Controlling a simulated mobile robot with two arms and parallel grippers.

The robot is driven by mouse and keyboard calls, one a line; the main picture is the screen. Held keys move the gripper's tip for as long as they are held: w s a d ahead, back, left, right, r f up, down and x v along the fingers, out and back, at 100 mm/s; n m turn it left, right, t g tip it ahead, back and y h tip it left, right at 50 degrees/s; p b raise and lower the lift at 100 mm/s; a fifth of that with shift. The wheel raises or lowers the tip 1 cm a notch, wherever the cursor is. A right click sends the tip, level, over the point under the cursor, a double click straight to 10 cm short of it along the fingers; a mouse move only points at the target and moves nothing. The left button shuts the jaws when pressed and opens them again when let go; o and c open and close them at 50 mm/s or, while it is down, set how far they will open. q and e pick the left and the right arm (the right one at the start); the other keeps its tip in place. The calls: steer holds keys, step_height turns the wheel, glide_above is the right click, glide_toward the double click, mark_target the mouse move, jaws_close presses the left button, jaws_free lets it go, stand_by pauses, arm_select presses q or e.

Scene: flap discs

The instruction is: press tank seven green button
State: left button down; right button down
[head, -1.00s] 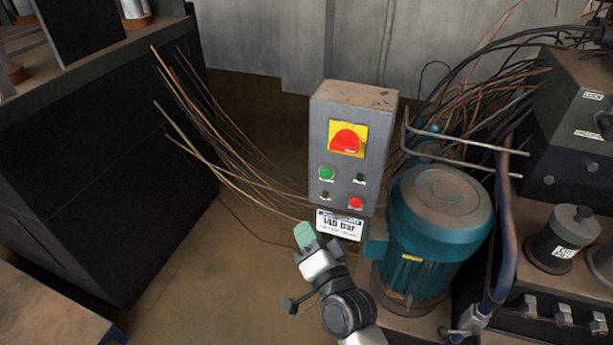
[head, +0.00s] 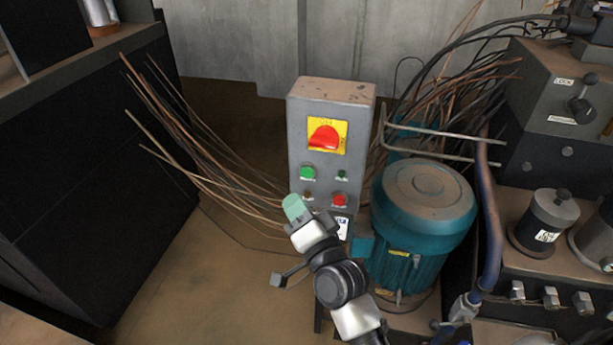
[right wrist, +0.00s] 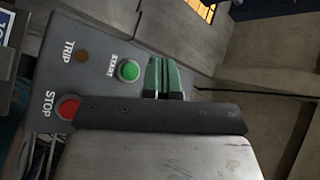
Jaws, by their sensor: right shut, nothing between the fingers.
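The grey control box (head: 331,95) stands upright in the middle of the head view. Its green button (head: 308,173) sits on the left, below the red rotary switch (head: 323,137) on a yellow plate. In the right wrist view the green button (right wrist: 129,71) is labelled START. The red STOP button (right wrist: 68,108) and dark TRIP lamp (right wrist: 81,56) are also there. My right gripper (head: 293,206), with green fingertips, is shut and empty, just below the green button in the head view. In the wrist view its fingertips (right wrist: 163,75) appear beside the button, apart from it. My left gripper is not in view.
A teal motor (head: 422,220) stands right of the box, with a bent metal rail (head: 440,132) behind it. Loose brown cables (head: 190,150) spread left of the box. A dark cabinet (head: 90,200) is at left. Hydraulic blocks (head: 560,110) fill the right.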

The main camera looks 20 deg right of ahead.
mark_target(307, 172)
steer(key=w+d, duration=0.1)
steer(key=w, duration=0.1)
steer(key=w+d, duration=0.1)
steer(key=shift+w+d, duration=0.3)
steer(key=shift+w, duration=0.1)
steer(key=shift+w, duration=0.1)
stand_by(1.8)
steer(key=shift+w+d, duration=0.25)
steer(key=shift+w+d, duration=0.25)
steer(key=shift+w, duration=0.15)
stand_by(0.8)
steer(key=shift+s, duration=0.1)
steer(key=shift+s+a+p, duration=0.35)
steer(key=shift+s+a, duration=0.15)
steer(key=shift+s, duration=0.15)
